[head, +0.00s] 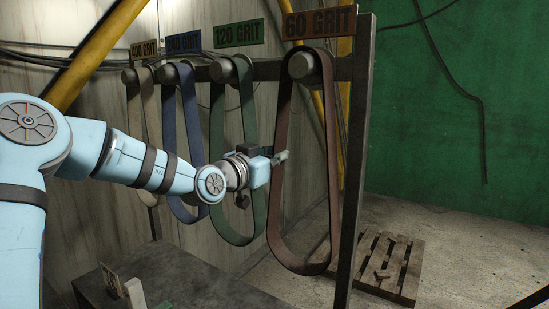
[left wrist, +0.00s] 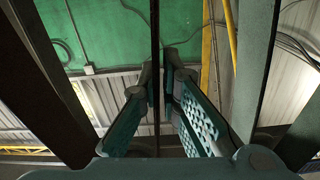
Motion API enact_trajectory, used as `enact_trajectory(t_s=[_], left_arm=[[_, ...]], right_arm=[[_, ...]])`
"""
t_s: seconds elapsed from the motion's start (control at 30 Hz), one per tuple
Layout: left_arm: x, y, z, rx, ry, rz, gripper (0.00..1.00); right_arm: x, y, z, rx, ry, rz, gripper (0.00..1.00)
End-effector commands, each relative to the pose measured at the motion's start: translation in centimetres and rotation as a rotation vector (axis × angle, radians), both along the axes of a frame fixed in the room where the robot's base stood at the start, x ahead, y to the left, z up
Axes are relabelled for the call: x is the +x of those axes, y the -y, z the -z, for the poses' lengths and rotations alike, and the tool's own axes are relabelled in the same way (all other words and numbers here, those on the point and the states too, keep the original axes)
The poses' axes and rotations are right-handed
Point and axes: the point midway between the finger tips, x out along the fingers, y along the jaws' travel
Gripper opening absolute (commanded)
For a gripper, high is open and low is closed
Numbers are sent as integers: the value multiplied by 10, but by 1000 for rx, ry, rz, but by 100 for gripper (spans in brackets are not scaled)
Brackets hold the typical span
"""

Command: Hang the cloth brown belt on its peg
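The brown cloth belt (head: 327,130) hangs as a long loop over its round peg (head: 301,66), below the 60 GRIT sign (head: 319,22). Its bottom hangs free above the floor. My left gripper (head: 283,157) is at the belt's left strand, about halfway down. In the left wrist view, the two fingers (left wrist: 160,78) stand apart on either side of a thin dark strip (left wrist: 155,30), which looks like the belt seen edge-on. A gap shows beside the strip, and I see no firm clamp on it. My right gripper is in neither view.
Green (head: 247,105), blue (head: 190,125) and pale (head: 137,110) belts hang on pegs to the left, behind my left arm. A dark post (head: 355,150) stands just right of the brown belt. A wooden pallet (head: 385,262) lies on the floor. A dark table (head: 190,280) is below.

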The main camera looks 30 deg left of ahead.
Motion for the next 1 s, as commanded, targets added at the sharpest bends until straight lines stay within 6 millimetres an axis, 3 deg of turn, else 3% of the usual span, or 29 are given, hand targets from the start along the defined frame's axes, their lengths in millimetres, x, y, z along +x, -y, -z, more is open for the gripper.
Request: enact_trajectory(t_s=[0.5,0.67,1.0], left_arm=[[13,0,-1,2,2,1,0],[13,0,-1,1,2,1,28],[8,0,0,-3,0,0,28]], right_arm=[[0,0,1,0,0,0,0],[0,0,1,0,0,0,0],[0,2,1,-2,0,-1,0]])
